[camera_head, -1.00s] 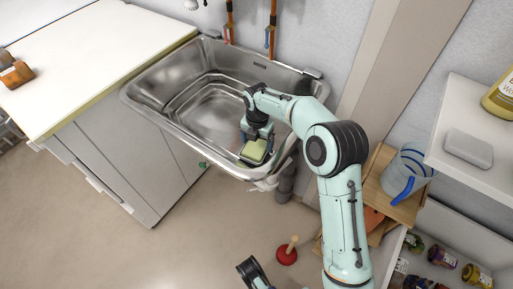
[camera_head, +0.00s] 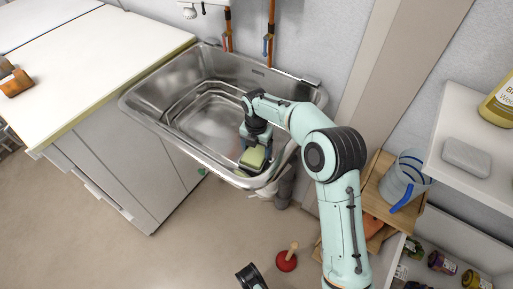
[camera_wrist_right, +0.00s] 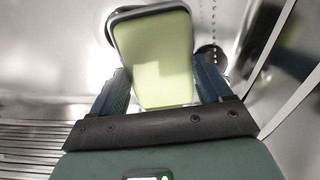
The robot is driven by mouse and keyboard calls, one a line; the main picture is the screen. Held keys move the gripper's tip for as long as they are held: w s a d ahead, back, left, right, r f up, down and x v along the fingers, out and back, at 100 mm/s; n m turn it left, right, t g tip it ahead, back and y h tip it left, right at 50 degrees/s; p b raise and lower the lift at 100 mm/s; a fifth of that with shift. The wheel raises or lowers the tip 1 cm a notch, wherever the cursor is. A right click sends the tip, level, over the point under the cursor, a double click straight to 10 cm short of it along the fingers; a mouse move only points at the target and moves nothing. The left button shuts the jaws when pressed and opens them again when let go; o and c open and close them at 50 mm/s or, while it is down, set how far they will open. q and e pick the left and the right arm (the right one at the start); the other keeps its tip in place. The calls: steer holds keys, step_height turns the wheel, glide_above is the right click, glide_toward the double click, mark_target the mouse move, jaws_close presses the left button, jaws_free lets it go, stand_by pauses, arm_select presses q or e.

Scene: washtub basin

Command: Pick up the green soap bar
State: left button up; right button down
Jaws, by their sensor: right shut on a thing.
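The green soap bar (camera_head: 253,158) is pale yellow-green with a darker edge, held over the near side of the steel washtub basin (camera_head: 158,118). My right gripper (camera_head: 253,147) reaches down into the basin and is shut on the bar. In the right wrist view, the bar (camera_wrist_right: 157,60) is tilted a little and sits between the two blue-grey fingers (camera_wrist_right: 158,88). I cannot tell how far the bar is from the basin wall. My left gripper is not clearly in view; only a dark part of my own body shows at the bottom edge.
A white counter (camera_head: 90,60) adjoins the basin on the left. On the right, a white shelf holds a grey bar (camera_head: 466,157) and a yellow bottle (camera_head: 500,105). A blue-handled jug (camera_head: 402,178) stands below it. A red plunger (camera_head: 287,260) stands on the open floor.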

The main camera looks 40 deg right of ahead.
mark_target(256, 150)
arm_select(q)
steer(key=s+d+r+g+h+p, duration=0.1)
steer(key=s+d+r+g+p, duration=0.1)
steer(key=s+r, duration=0.4)
steer(key=s+d+p, duration=0.1)
steer(key=s+p, duration=0.1)
steer(key=shift+d+m+g+p, duration=0.3)
steer(key=shift+d+m+p, duration=0.1)
arm_select(e)
step_height(256, 150, up, 18)
steer(key=shift+r, duration=0.15)
arm_select(q)
steer(key=shift+w, duration=0.1)
arm_select(e)
steer(key=shift+w, duration=0.1)
